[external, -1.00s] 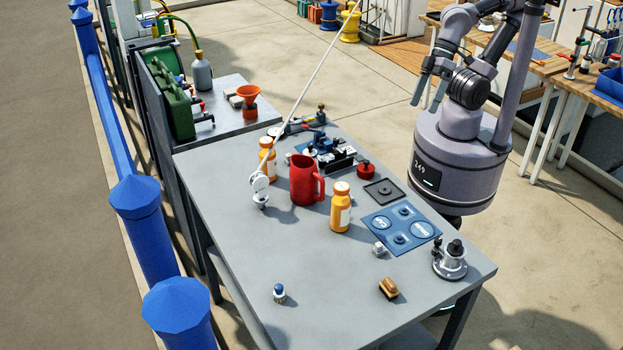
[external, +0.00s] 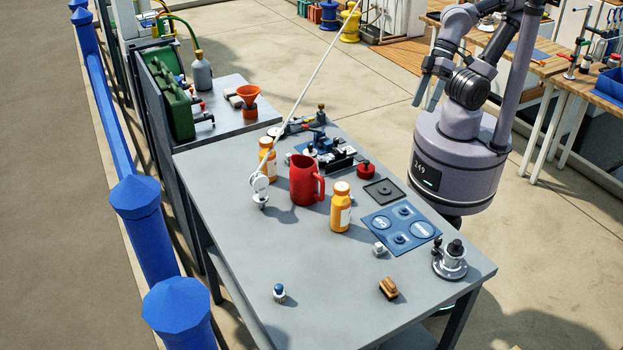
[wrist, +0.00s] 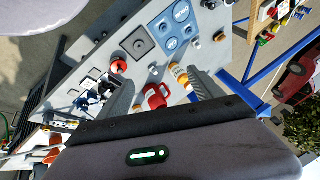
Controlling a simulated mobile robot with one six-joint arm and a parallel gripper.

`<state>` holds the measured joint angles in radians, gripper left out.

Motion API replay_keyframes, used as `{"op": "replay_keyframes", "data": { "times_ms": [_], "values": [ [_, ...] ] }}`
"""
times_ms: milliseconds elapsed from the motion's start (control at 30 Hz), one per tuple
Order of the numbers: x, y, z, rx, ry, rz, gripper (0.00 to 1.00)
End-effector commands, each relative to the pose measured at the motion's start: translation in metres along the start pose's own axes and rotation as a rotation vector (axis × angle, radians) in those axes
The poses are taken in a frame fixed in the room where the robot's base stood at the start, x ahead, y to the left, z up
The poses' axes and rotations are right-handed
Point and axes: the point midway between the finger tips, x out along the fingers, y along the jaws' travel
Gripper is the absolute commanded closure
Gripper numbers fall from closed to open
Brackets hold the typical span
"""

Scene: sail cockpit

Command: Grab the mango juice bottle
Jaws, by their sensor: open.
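Two orange bottles with white labels stand upright on the grey table. The nearer bottle (external: 341,208) is right of the red jug (external: 304,180). The farther bottle (external: 267,160) is left of and behind the jug, partly hidden by a thin pole. The labels are too small to read, so I cannot tell which holds mango juice. My gripper (external: 427,102) is open and empty, high beyond the table's right edge and apart from both bottles. In the wrist view an orange bottle (wrist: 180,76) shows near one finger, beside the jug (wrist: 156,97).
A blue panel (external: 401,228), a dark square plate (external: 384,192) and a metal fitting (external: 450,262) lie along the table's right side. Blue-and-black hardware (external: 330,152) fills the back. A brown block (external: 389,288) sits near the front. The left front surface is mostly clear.

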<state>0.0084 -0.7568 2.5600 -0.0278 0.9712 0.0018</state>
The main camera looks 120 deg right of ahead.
Motion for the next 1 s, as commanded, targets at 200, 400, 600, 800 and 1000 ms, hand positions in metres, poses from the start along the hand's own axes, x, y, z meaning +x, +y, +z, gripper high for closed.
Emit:
{"op": "replay_keyframes", "data": {
  "times_ms": [200,400,600,800,1000],
  "values": [
    [-0.004,-0.003,-0.031,0.025,-0.005,0.041,0.24],
    [0.035,0.009,-0.199,0.151,-0.001,0.26,0.24],
    [0.134,0.062,-0.313,0.238,0.024,0.428,0.24],
    [0.185,0.094,-0.339,0.264,0.037,0.482,0.24],
    [0.236,0.121,-0.335,0.266,0.034,0.485,0.24]
  ]
}}
